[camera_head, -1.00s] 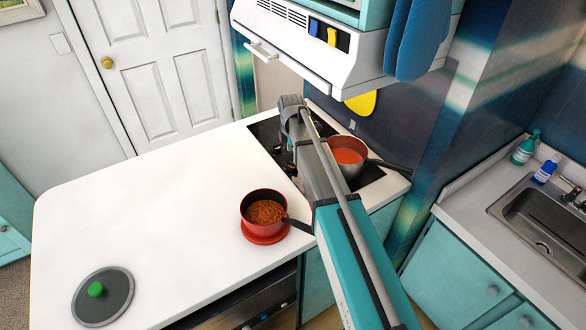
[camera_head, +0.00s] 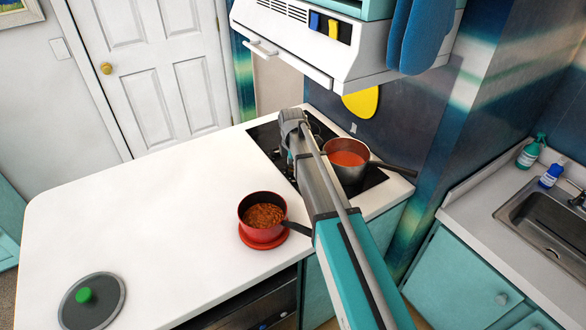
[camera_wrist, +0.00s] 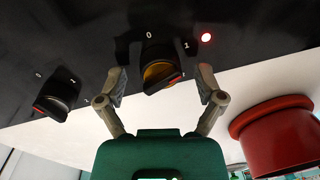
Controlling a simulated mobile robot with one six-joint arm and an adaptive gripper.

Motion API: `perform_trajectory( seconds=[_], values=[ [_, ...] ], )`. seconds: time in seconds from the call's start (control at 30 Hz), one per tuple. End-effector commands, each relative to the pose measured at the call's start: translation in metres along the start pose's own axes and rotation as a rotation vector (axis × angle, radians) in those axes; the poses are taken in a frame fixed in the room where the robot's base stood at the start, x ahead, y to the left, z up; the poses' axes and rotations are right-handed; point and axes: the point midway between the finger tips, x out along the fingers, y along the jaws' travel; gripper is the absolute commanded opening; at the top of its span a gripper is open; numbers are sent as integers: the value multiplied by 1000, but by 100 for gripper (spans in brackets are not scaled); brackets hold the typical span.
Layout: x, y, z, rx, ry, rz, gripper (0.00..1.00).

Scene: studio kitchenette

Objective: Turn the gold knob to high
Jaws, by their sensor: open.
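The gold knob (camera_wrist: 158,73) is on the black cooktop panel (camera_wrist: 95,30) in the wrist view. Its body is gold and dark, with a red mark towards its lower right; the labels 0 and 1 show above it. My gripper (camera_wrist: 162,80) is open, with one finger on each side of the knob; I cannot tell whether either finger touches it.
A second, dark knob (camera_wrist: 56,98) is to the left. A red pot of brown food (camera_head: 262,218) stands on the white counter (camera_head: 140,210), close to my arm. The hood (camera_head: 295,42) hangs above.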

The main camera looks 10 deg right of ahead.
Motion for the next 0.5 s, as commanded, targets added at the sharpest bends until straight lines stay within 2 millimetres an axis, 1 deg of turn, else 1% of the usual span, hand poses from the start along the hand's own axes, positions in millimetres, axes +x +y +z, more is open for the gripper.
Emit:
perform_trajectory(
  seconds=[0.1, 0.13, 0.27, 0.3, 0.37, 0.4, 0.47, 0.5],
  values=[
    [0, 0, 0, 0, 0, 0, 87],
    [0, 0, 0, 0, 0, 0, 83],
    [0, 0, 0, 0, 0, 0, 59],
    [0, 0, 0, 0, 0, 0, 52],
    [0, 0, 0, 0, 0, 0, 40],
    [0, 0, 0, 0, 0, 0, 33],
    [0, 0, 0, 0, 0, 0, 22],
    [0, 0, 0, 0, 0, 0, 14]
  ],
)
